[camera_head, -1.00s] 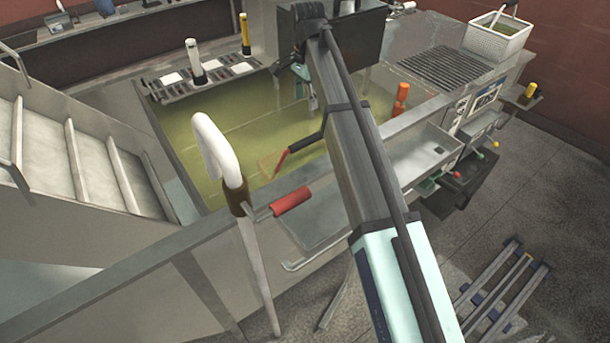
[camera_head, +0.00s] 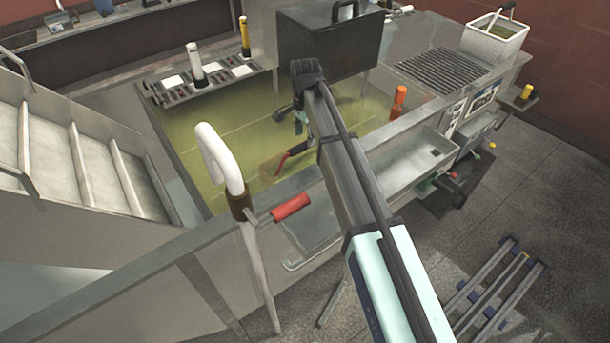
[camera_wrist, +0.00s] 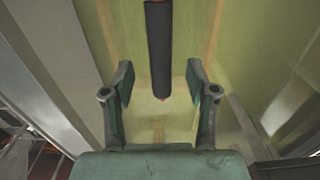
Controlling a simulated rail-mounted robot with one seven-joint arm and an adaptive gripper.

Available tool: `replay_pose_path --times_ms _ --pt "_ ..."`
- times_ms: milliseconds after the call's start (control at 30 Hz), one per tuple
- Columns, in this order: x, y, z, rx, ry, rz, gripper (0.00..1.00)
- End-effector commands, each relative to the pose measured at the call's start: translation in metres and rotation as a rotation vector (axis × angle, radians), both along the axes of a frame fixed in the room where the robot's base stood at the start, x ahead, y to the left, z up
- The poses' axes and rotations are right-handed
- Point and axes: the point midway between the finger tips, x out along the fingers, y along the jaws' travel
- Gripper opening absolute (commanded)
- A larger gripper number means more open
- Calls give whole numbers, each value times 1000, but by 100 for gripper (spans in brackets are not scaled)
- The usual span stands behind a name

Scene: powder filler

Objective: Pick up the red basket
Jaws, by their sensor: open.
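The basket, tan with a red and dark handle (camera_head: 292,154), sits low in the yellow-green vat, partly hidden behind my arm in the head view. My gripper (camera_head: 300,116) is above and slightly behind the handle there. In the wrist view my gripper (camera_wrist: 159,72) is open, with one finger on each side of a long dark bar (camera_wrist: 159,45) with a trace of red at its lower end, which looks like the handle. Neither finger visibly touches it. I cannot tell how far below the fingers it lies.
A red grip (camera_head: 291,207) sticks out at the vat's front edge, beside a white curved pipe (camera_head: 219,155). A dark box (camera_head: 328,45) stands behind my arm. An orange cylinder (camera_head: 399,98) is at the right rim. A white basket (camera_head: 496,40) stands far right.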

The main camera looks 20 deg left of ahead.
Motion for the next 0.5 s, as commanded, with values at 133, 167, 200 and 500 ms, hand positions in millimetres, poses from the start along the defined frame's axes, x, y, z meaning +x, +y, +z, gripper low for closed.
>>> replay_pose_path --times_ms 133,167,200,500 --pt "0 0 -9 0 1 0 58" --pt "0 0 -12 0 1 0 58" --pt "0 0 -16 -1 2 0 58" --pt "0 0 -48 -1 1 0 58"
